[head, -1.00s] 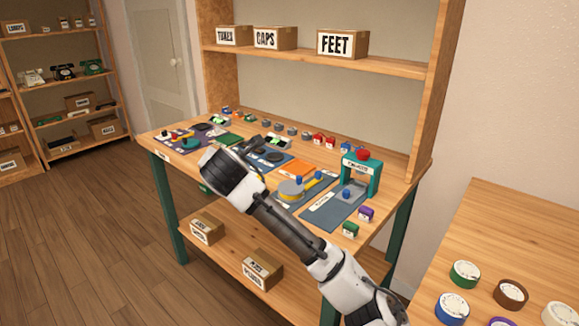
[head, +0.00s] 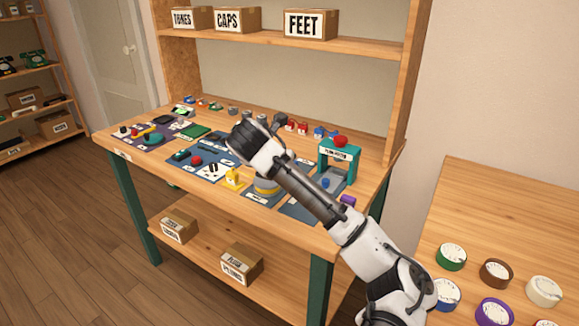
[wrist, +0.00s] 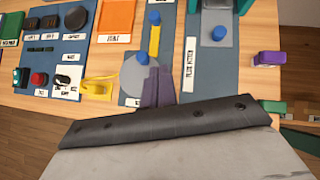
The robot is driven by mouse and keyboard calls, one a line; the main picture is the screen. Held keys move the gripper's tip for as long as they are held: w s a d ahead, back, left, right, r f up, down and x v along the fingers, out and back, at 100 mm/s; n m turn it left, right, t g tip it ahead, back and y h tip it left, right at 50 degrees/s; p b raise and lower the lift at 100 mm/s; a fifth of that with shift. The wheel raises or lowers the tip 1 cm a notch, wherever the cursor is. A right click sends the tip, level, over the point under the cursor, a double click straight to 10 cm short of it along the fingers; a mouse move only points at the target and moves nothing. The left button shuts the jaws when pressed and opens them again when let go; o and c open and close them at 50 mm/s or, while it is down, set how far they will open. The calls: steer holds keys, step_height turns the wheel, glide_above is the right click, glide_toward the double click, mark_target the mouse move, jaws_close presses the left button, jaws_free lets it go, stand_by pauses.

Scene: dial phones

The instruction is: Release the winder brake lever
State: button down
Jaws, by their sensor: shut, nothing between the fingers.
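The winder is a grey disc (wrist: 135,77) on a dark blue mat, with a blue knob (wrist: 141,58) on it. Beside the disc in the wrist view is a yellow lever (wrist: 154,41) with a blue knob (wrist: 153,18) at its far end. In the head view the winder disc (head: 266,187) shows beside my arm, which hides part of that area.
The teal press (head: 339,152) with a red top stands right of the winder. A yellow looped piece (wrist: 98,78) lies left of it. A shelf with boxes (head: 309,24) is above.

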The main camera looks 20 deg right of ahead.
steer(key=p+x, duration=0.1)
steer(key=x, duration=0.7)
steer(key=shift+w+d+f, duration=0.2)
steer(key=shift+w+d+p, duration=0.35)
steer(key=shift+w+d, duration=0.35)
steer(key=shift+w, duration=0.3)
steer(key=shift+w+d+f, duration=0.1)
steer(key=shift+w+d, duration=0.35)
steer(key=shift+w, duration=0.2)
steer(key=shift+w+d+p, duration=0.25)
steer(key=shift+d+p, duration=0.1)
steer(key=shift+p, duration=0.15)
steer(key=shift+w+d+p, duration=0.35)
steer(key=shift+w+d, duration=0.3)
steer(key=shift+d, duration=0.25)
